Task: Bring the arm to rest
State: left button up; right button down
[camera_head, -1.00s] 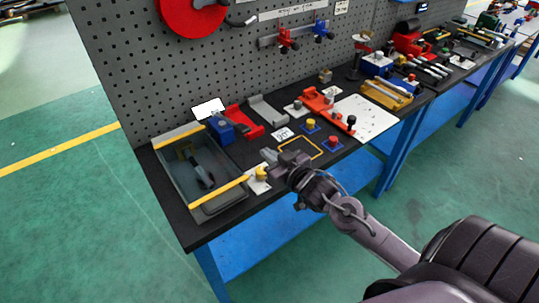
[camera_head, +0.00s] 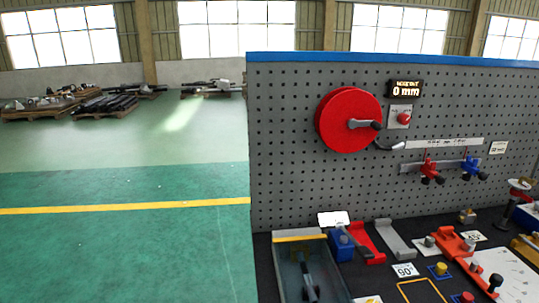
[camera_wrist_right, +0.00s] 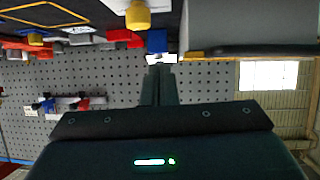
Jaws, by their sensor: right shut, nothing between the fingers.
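My right gripper (camera_wrist_right: 160,72) shows in the right wrist view, where the bench and its objects appear upside down. Its two fingers are together with nothing between them. Behind the fingertips are a blue block (camera_wrist_right: 157,41) and the perforated panel (camera_wrist_right: 110,72). A yellow knob (camera_wrist_right: 138,16) and the grey tray (camera_wrist_right: 245,25) appear close by at the top of this view. The gripper touches nothing that I can see. Neither arm shows in the head view, and my left gripper is in no view.
In the head view, the grey tray (camera_head: 330,272) stands at the bench's left end. A red wheel (camera_head: 349,120) with a crank and a "0 mm" display (camera_head: 405,89) are on the panel. Red and blue clamps, blocks and knobs crowd the bench to the right. Green floor (camera_head: 120,245) lies open at left.

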jog(key=s+a+f+n+g, duration=0.1)
jog(key=s+a+g, duration=0.35)
jog(key=s, duration=0.35)
jog(key=s+a+f+g, duration=0.1)
jog(key=s+a+g, duration=0.3)
jog(key=s, duration=0.5)
jog(key=s+f+g, duration=0.1)
jog(key=s+f, duration=0.1)
jog(key=f, duration=1.4)
jog(key=s+f+g, duration=0.1)
jog(key=s+f, duration=0.1)
jog(key=f, duration=1.4)
jog(key=s+d+f+g, duration=0.1)
jog(key=s+d+f, duration=0.3)
jog(key=s+f, duration=1.2)
jog(key=shift+s+d+n, duration=0.15)
jog(key=shift+s+n, duration=0.25)
jog(key=shift+s, duration=0.65)
dwell(0.4)
